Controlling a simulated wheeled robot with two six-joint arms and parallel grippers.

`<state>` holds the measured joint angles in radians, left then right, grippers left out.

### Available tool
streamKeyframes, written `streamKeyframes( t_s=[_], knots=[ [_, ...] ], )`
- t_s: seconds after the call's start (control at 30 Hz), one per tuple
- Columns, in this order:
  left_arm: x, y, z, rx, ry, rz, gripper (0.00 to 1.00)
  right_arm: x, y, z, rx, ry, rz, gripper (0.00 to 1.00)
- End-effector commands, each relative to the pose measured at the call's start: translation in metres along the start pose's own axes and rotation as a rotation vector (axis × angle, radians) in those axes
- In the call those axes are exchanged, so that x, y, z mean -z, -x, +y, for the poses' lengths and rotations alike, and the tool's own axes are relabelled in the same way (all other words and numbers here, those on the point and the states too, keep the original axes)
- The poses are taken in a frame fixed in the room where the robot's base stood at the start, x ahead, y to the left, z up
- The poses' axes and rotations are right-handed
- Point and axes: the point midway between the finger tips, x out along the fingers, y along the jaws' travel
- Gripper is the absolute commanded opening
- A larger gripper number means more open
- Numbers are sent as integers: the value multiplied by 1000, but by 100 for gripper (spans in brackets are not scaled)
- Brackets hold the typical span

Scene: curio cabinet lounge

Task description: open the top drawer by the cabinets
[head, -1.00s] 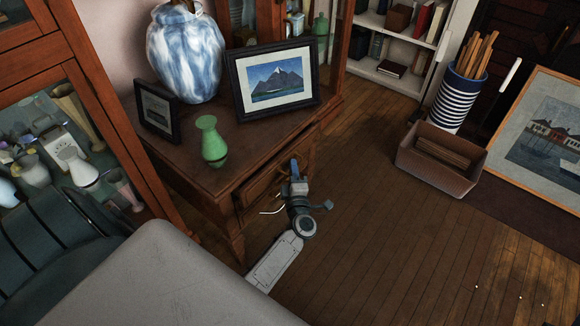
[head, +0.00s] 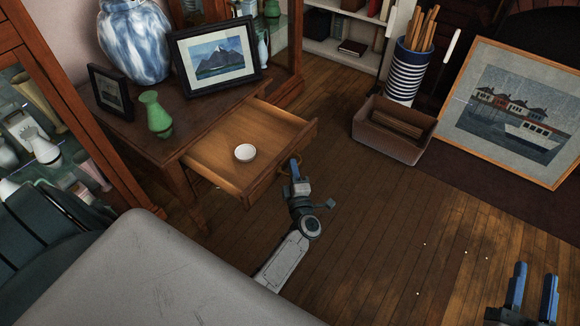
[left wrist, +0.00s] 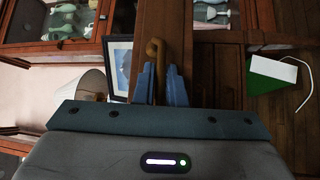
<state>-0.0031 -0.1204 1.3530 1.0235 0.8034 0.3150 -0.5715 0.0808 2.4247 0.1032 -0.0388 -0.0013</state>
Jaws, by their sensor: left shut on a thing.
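The wooden side table (head: 140,131) stands against the wall, and its top drawer (head: 215,160) is pulled out with its inside showing. A small white bowl (head: 245,152) sits in the drawer. My left gripper (head: 295,168) is at the drawer's front, shut on the handle (head: 285,186). In the left wrist view the brown handle (left wrist: 153,50) stands between the blue fingers (left wrist: 161,80). My right gripper (head: 535,278) is at the lower right, its blue fingers apart and empty, away from the drawer.
On the tabletop stand a blue-white vase (head: 135,40), a green vase (head: 155,115) and framed pictures (head: 215,55). A bin (head: 394,130), a striped holder (head: 404,72) and a large framed picture (head: 512,110) stand at the right. The wood floor (head: 390,225) between is clear.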

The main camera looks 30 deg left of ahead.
Motion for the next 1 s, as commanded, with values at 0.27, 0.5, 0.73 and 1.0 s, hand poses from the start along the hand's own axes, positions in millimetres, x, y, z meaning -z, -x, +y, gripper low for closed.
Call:
streamKeyframes(
  t_s=[0.27,0.5,0.73,1.0],
  knots=[
    [-3,3,0,1,0,0,0,-3,1,0,-1,-2,-14,36],
    [-3,3,0,2,0,0,0,-3,1,0,-1,-3,-15,36],
    [-3,3,0,1,0,0,19,-3,1,0,-2,-3,-15,36],
    [-3,14,0,4,1,-1,19,-3,1,0,-1,-3,-18,36]
  ],
)
